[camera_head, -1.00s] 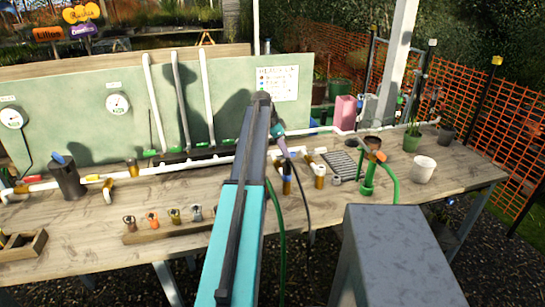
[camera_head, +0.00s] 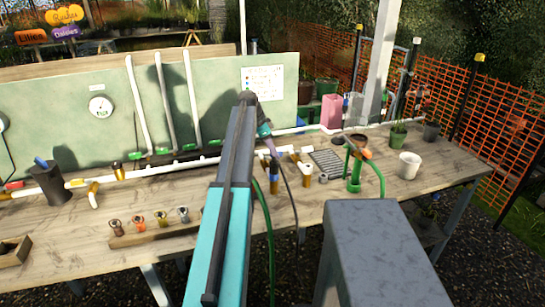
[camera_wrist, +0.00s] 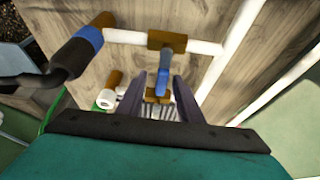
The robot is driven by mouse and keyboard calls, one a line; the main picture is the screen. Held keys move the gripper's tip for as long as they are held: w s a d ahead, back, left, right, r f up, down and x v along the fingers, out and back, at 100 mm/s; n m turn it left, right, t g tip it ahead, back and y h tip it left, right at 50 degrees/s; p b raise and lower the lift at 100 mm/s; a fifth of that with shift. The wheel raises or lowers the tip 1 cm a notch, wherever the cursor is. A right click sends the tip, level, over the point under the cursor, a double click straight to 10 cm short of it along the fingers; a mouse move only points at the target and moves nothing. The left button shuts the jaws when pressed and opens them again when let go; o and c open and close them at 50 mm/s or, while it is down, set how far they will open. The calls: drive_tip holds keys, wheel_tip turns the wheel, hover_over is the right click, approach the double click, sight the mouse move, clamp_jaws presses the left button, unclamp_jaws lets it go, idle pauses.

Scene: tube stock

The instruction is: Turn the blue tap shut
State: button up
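The blue tap (camera_wrist: 161,75) shows in the wrist view as a blue lever on a brass-coloured valve body (camera_wrist: 167,41), fitted to a white pipe. My gripper (camera_wrist: 160,79) is open. Its two dark fingers appear on either side of the lever in the picture, with gaps visible on both sides. I cannot tell how deep the lever sits between them. In the head view my gripper (camera_head: 264,130) is above the pipe at the back of the bench, small and partly behind my arm. The tap cannot be made out clearly there.
A dark hose with a blue collar (camera_wrist: 88,40) lies left of the tap in the wrist view. In the head view, a green standpipe with hose (camera_head: 354,172), a white pot (camera_head: 409,165) and a pink container (camera_head: 332,110) stand on the bench (camera_head: 330,190) to the right.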

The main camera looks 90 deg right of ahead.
drive_tip(key=shift+v, duration=0.75)
drive_tip(key=b+v, duration=0.3)
drive_tip(key=v, duration=0.9)
drive_tip(key=shift+r, duration=0.2)
